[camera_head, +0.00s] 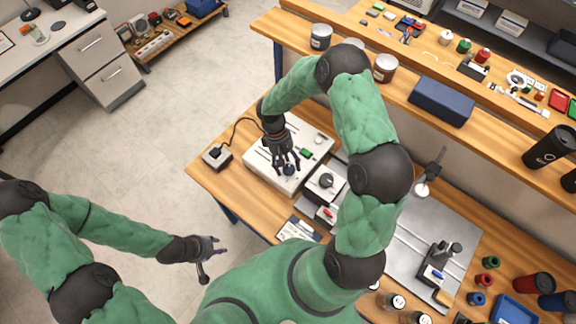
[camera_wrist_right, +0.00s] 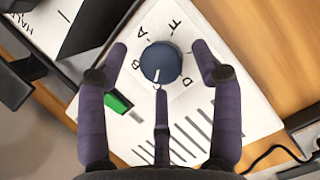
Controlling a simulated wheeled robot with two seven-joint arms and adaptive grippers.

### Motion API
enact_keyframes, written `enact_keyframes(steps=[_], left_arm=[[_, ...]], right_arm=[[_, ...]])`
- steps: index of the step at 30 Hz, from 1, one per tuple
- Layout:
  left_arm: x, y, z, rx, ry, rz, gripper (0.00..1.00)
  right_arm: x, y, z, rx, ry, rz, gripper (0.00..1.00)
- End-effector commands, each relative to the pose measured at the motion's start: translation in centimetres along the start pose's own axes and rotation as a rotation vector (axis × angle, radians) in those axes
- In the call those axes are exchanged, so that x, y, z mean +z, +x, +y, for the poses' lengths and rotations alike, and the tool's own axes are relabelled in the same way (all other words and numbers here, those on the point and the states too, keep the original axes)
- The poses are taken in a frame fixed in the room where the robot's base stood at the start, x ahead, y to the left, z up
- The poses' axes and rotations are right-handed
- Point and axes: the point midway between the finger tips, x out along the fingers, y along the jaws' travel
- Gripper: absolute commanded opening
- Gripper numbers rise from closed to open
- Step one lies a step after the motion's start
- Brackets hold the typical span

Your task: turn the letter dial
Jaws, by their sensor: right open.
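The letter dial is a dark blue round knob (camera_wrist_right: 160,62) on a white panel (camera_wrist_right: 262,112), with letters printed around it. Its white pointer mark faces the bottom of the right wrist view. In the head view the white box (camera_head: 262,160) stands on the wooden bench. My right gripper (camera_head: 288,167) is over this box, pointing down. In the right wrist view its three purple fingers are spread open around the knob, with visible gaps at the sides; I cannot tell whether the lower finger touches it. My left gripper (camera_head: 210,256) is open and empty, left of the bench.
A green switch (camera_wrist_right: 118,101) and vent slots lie near the knob on the panel. A grey device (camera_head: 326,183) stands right of the box, and a small black-topped box (camera_head: 216,156) with a cable is left. A shelf (camera_head: 405,88) runs behind.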

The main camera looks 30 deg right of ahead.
Motion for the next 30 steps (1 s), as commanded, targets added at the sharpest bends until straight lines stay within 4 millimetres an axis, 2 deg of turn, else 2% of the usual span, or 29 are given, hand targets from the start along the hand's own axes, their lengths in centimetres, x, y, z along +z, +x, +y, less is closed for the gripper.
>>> enact_keyframes(steps=[9,15,21,30], left_arm=[[0.0,0.0,0.0,0.0,0.0,0.0,0.38],[0.0,0.0,0.0,0.0,0.0,0.0,0.38],[0.0,0.0,0.0,0.0,0.0,0.0,0.38],[0.0,0.0,0.0,0.0,0.0,0.0,0.38]], right_arm=[[0.0,-6.1,-0.1,0.001,-0.001,0.002,0.66],[0.0,-9.3,-0.1,0.0,-0.001,0.0,0.66],[0.1,-10.6,-0.1,0.0,-0.003,-0.004,0.66],[0.2,-10.8,-0.1,0.0,-0.002,-0.004,0.66]])
